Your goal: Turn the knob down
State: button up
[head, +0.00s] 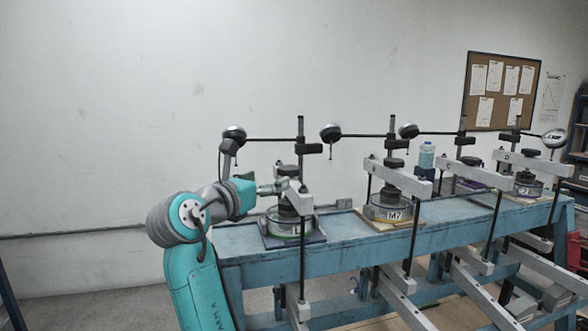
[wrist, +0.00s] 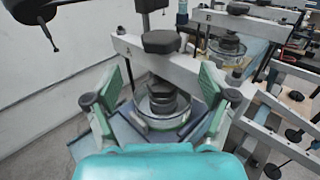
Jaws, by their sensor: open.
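The nearest lever frame has a black knob (wrist: 162,41) on top of its pale grey beam (wrist: 190,65); this knob also shows in the head view (head: 287,170). Below the beam, a black stepped piece (wrist: 163,100) sits on a round cell with a green-edged base. My gripper (wrist: 160,88) is open, its green-padded fingers spread left and right of the beam and cell area, with nothing visibly held. In the head view, my gripper (head: 272,187) is at the left side of this frame, level with the beam. I cannot tell whether it touches the frame. Which knob the task means is unclear.
More lever frames with dial gauges stand along the blue bench (head: 345,232) to the right, including one marked M7 (head: 394,215). A gauge (head: 233,134) hangs above my gripper. A bottle (head: 427,156) stands behind. The left side by the wall is free.

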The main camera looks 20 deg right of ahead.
aim_at(289, 167)
jog(key=x, duration=1)
jog(key=shift+s, duration=0.1)
jog(key=c, duration=1.1)
jog(key=shift+c, duration=0.2)
jog(key=shift+m+g+h, duration=0.3)
jog(key=shift+g, duration=0.1)
jog(key=m+g+h, duration=0.3)
jog(key=m+g, duration=0.1)
jog(key=g, duration=0.1)
jog(key=shift+g, duration=0.3)
jog(key=shift+m+g+h, duration=0.7)
jog(key=shift+m+g, duration=0.7)
jog(key=shift+g, duration=0.5)
jog(key=shift+f+m+g, duration=0.15)
jog(key=shift+m+g, duration=0.85)
jog(key=shift+g, duration=0.6)
